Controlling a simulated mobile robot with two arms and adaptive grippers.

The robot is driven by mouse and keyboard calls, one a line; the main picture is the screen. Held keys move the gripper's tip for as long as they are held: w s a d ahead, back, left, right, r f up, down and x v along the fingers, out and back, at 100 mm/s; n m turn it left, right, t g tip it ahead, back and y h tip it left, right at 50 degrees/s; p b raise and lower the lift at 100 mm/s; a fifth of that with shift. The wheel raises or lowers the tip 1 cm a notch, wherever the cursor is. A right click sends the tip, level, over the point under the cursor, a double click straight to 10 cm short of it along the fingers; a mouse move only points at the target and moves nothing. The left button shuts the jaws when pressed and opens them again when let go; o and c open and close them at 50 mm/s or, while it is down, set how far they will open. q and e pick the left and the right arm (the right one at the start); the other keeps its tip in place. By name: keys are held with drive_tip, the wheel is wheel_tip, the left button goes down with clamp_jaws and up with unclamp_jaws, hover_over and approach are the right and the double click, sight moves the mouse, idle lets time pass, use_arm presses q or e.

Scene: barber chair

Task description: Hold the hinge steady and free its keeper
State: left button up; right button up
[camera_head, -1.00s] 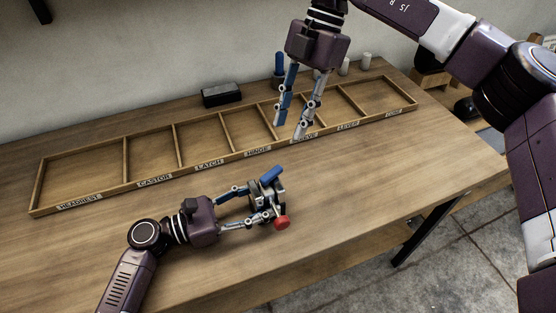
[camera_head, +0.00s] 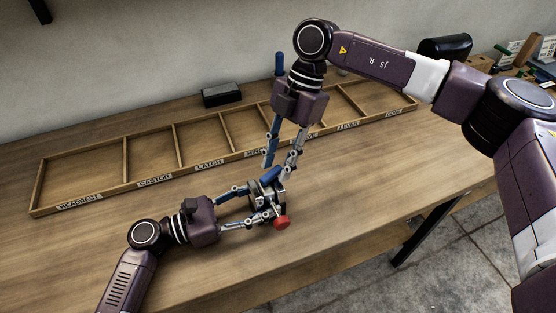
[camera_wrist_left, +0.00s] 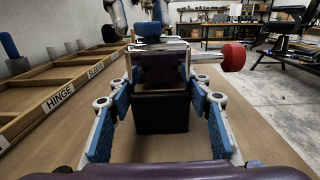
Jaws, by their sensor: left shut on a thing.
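The hinge (camera_head: 267,196) is a dark and metal block with a blue bar (camera_head: 271,175) on top and a red knob (camera_head: 281,222) at its near end. In the left wrist view the hinge (camera_wrist_left: 160,72) stands straight ahead, its red knob (camera_wrist_left: 232,57) to the right and its blue top (camera_wrist_left: 148,31) uppermost. I cannot tell which part is the keeper. My left gripper (camera_head: 257,203) is shut on the hinge from the left. My right gripper (camera_head: 278,172) points down, open, its fingertips just above and around the blue bar; contact is unclear.
A wooden tray (camera_head: 126,164) with several labelled compartments lies behind the hinge; those visible look empty. A dark box (camera_head: 221,95) and a blue peg (camera_head: 279,64) stand behind it. The table (camera_head: 370,200) is clear to the right, up to its front edge.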

clamp_jaws()
drive_tip(key=shift+w+a+n, duration=0.1)
drive_tip(key=shift+n, duration=0.2)
drive_tip(key=shift+w+a+r+n+g+h, duration=0.15)
drive_tip(key=shift+a+n+h, duration=0.6)
drive_tip(key=shift+n, duration=1.4)
drive_tip(key=shift+w+a+f+n+g+h, duration=0.2)
drive_tip(key=shift+a+n+h, duration=0.6)
drive_tip(key=shift+n, duration=1.3)
drive_tip(key=shift+w+a+r+n+g+h, duration=0.2)
drive_tip(key=shift+a+n+h, duration=0.55)
drive_tip(key=shift+n, duration=1.4)
drive_tip(key=shift+d, duration=0.15)
drive_tip(key=shift+o, duration=0.7)
unclamp_jaws()
drive_tip(key=shift+s, duration=0.1)
